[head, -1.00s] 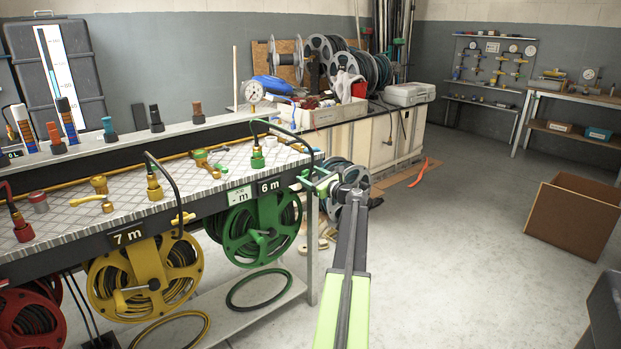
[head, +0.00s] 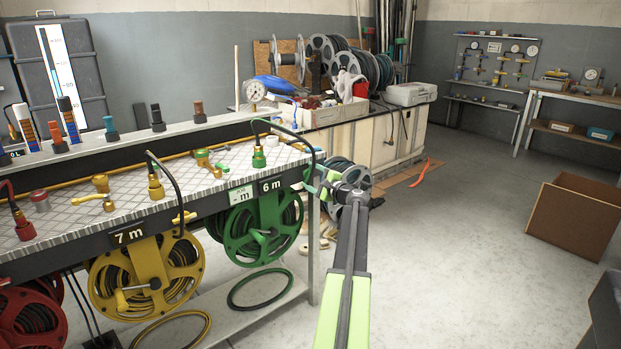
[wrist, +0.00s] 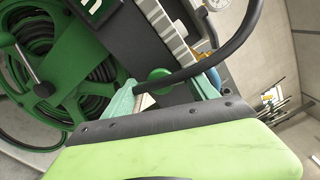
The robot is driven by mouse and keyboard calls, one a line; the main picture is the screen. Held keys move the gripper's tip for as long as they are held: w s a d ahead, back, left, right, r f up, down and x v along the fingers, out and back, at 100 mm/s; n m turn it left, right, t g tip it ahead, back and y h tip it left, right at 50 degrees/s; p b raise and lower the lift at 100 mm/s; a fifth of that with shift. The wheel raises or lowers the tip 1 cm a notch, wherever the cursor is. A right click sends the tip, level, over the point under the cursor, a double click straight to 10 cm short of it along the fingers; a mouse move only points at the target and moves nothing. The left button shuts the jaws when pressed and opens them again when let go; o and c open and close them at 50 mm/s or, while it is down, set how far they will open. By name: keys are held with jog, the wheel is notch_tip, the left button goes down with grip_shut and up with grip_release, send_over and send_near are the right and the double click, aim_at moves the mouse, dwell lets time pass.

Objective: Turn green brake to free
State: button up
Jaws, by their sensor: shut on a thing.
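The green reel (head: 262,228) hangs under the bench below the "6 m" label. Its green brake shows in the wrist view as a round green knob (wrist: 159,75) at the bench's end, between my two pale green fingers. My gripper (head: 319,183) is at the right end of the bench in the head view, and it also shows in the wrist view (wrist: 168,90). It is shut on the brake. The fingers and wrist hide most of the brake in the head view, and its exact setting cannot be told.
A black hose (head: 312,150) arches down close beside my gripper. The yellow reel (head: 146,277) and red reel (head: 30,318) hang to the left. A cardboard box (head: 575,219) stands on the floor at right. The floor between is clear.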

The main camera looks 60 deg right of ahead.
jog(key=n, duration=0.4)
jog(key=shift+w+a+n, duration=0.1)
jog(key=shift+w+n, duration=0.05)
jog(key=shift+n, duration=0.25)
dwell(0.4)
jog(key=o, duration=1.4)
jog(key=shift+f, duration=0.1)
jog(key=shift+c, duration=0.2)
jog(key=shift+s, duration=0.2)
jog(key=v, duration=1.7)
